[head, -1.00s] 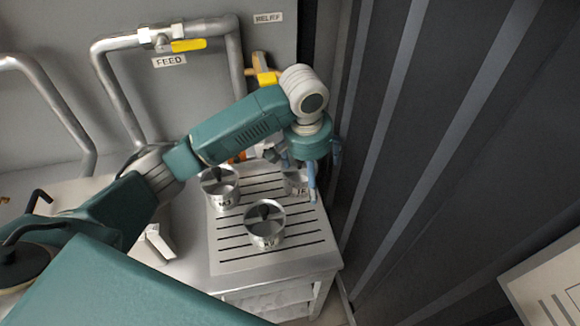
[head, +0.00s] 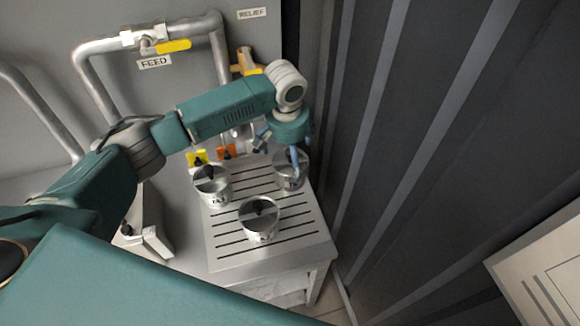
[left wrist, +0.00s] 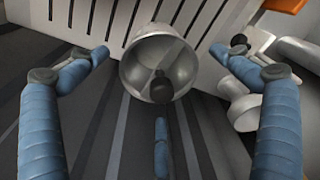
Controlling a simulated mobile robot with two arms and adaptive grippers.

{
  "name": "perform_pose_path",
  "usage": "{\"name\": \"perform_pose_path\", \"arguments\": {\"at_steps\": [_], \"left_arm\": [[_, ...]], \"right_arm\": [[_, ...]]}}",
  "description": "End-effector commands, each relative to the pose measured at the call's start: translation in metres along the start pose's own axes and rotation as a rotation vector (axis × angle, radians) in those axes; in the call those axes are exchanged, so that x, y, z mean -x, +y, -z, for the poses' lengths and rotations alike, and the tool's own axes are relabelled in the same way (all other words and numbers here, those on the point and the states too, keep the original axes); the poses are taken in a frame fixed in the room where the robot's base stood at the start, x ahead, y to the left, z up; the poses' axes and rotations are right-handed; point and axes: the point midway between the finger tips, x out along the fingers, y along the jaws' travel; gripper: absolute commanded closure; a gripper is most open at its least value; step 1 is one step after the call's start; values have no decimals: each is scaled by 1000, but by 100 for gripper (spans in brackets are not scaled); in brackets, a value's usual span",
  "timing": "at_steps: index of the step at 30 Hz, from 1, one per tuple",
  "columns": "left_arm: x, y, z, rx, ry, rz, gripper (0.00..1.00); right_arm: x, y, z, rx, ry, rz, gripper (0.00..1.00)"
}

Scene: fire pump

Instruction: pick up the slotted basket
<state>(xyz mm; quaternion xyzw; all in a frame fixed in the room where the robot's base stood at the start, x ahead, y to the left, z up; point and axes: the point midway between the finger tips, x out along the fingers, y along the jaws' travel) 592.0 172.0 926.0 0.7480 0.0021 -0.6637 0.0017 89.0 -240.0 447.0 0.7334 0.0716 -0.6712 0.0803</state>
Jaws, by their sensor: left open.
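Three metal cylindrical baskets with dark inner parts stand on a slotted grey plate (head: 228,262): a left one (head: 212,186), a front one (head: 260,220) and a back right one (head: 289,172). I cannot tell which has slotted walls. My left gripper (head: 280,150) is open above the back right basket, and one blue finger covers part of it. In the left wrist view this basket (left wrist: 178,80) appears tilted, with a dark round knob inside, centred between the spread fingers. I see no contact. My right gripper is not in view.
A dark ribbed wall (head: 400,150) rises close to the plate's right side. Pipes with a yellow-handled FEED valve (head: 172,46) stand behind. Orange and yellow items (head: 227,152) sit behind the left basket. A pale sheet (head: 540,270) is at lower right.

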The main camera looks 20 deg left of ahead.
Motion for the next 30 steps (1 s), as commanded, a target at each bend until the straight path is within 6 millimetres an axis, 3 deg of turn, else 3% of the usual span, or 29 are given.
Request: {"name": "perform_pose_path", "arguments": {"at_steps": [5,12,22,30], "left_arm": [[-17,0,0,0,0,1,0],[-19,0,0,-1,2,0,0],[-18,0,0,-1,2,0,66],[-17,0,1,-1,3,0,68]], "right_arm": [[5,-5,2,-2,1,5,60],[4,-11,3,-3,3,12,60],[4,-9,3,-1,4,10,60],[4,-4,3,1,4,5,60]]}}
